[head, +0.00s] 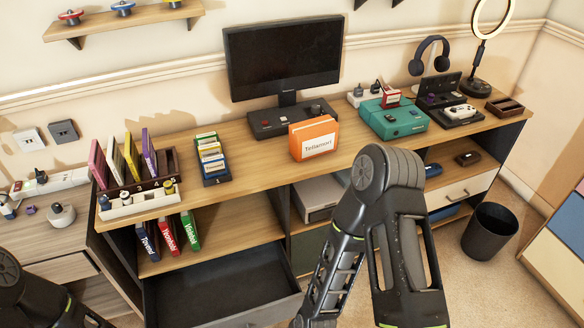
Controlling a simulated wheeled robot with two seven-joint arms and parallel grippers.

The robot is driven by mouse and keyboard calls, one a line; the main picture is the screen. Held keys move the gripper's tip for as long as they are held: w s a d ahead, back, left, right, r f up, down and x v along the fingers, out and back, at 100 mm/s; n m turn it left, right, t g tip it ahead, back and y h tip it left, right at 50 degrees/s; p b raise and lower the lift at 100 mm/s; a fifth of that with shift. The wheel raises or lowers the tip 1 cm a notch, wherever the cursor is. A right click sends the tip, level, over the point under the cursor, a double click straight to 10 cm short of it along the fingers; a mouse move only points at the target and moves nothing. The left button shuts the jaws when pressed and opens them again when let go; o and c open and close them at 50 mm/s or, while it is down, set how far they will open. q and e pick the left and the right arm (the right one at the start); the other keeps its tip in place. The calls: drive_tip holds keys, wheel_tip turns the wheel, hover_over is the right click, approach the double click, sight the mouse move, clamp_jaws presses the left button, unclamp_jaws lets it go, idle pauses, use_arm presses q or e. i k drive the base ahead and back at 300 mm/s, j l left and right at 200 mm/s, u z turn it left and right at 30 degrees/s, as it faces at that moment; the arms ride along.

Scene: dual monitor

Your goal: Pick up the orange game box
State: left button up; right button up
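The orange game box (309,140) stands upright on the wooden desk, in front of the monitor and a little right of its stand. Its white label faces me, and the box looks unobstructed. My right arm rises from the bottom edge, bends at a joint to the right of and below the box, and runs back down out of the picture. A part of my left arm shows in the bottom left corner. Neither gripper shows in the head view, so I see no contact with the box.
A teal console (393,118) is to the right. A card rack (213,160) is to the left. An open drawer (225,308) juts out below. Bare desk surrounds the box's front.

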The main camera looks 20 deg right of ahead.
sight(308, 140)
drive_tip(key=i+l, duration=0.1)
drive_tip(key=l, duration=0.35)
drive_tip(key=i+l, duration=0.15)
drive_tip(key=l, duration=0.3)
drive_tip(key=i+l, duration=0.1)
drive_tip(key=l, duration=0.35)
drive_tip(key=i+l+u, duration=0.1)
drive_tip(key=l, duration=0.4)
drive_tip(key=i+l, duration=0.15)
drive_tip(key=l, duration=0.3)
drive_tip(key=i+l, duration=0.1)
drive_tip(key=l, duration=0.35)
